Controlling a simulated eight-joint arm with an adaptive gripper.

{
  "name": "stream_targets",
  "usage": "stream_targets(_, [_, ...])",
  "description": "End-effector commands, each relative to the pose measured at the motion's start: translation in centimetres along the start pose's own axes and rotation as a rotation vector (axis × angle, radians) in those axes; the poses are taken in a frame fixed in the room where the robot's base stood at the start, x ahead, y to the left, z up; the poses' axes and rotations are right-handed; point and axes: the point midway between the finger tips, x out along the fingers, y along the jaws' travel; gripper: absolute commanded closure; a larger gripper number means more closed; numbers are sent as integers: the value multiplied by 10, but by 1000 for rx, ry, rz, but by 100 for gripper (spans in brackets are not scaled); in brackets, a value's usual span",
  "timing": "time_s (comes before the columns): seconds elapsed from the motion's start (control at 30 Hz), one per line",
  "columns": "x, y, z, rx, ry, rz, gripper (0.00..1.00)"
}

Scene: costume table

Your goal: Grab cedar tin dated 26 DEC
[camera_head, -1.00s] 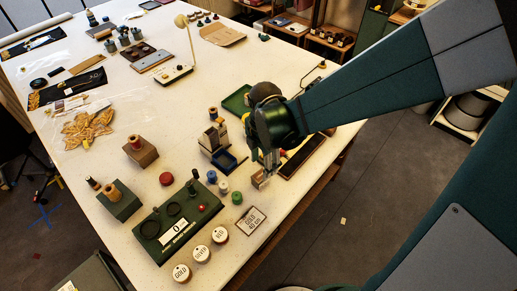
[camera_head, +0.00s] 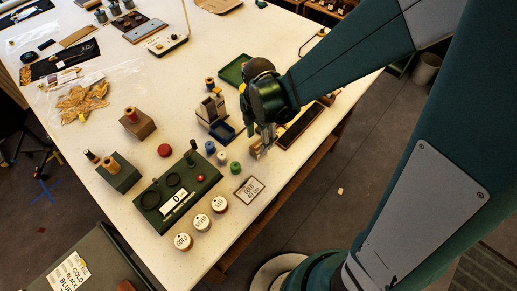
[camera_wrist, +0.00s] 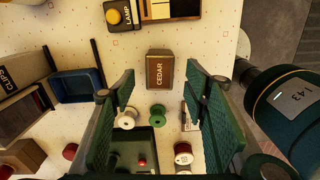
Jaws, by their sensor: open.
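A dark brown box-shaped tin labelled CEDAR (camera_wrist: 160,72) stands on the white table in the wrist view, slightly beyond and between my fingertips. I cannot read a date on it. My gripper (camera_wrist: 163,92) is open, with its green pads on either side and nothing between them. In the head view my gripper (camera_head: 262,140) hangs low over the table near its right edge. A small tan-brown block beside it (camera_head: 255,151) is partly hidden by the fingers, and I cannot tell if it is the cedar tin.
A LAMP-labelled box (camera_wrist: 122,15) stands beyond the tin. A blue tray (camera_wrist: 78,86) lies left. White (camera_wrist: 126,118) and green (camera_wrist: 157,110) spools stand nearer. In the head view, a green box with rings (camera_head: 150,212), several round-lidded jars (camera_head: 201,222) and a card (camera_head: 248,190) lie closer.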

Motion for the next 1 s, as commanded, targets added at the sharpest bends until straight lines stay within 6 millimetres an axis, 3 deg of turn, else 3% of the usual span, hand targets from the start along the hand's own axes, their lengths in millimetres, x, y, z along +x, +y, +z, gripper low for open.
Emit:
stream_targets(0.67, [10,0,0,0,0,0,55])
stream_targets(1.0, [33,1,-1,0,0,0,55])
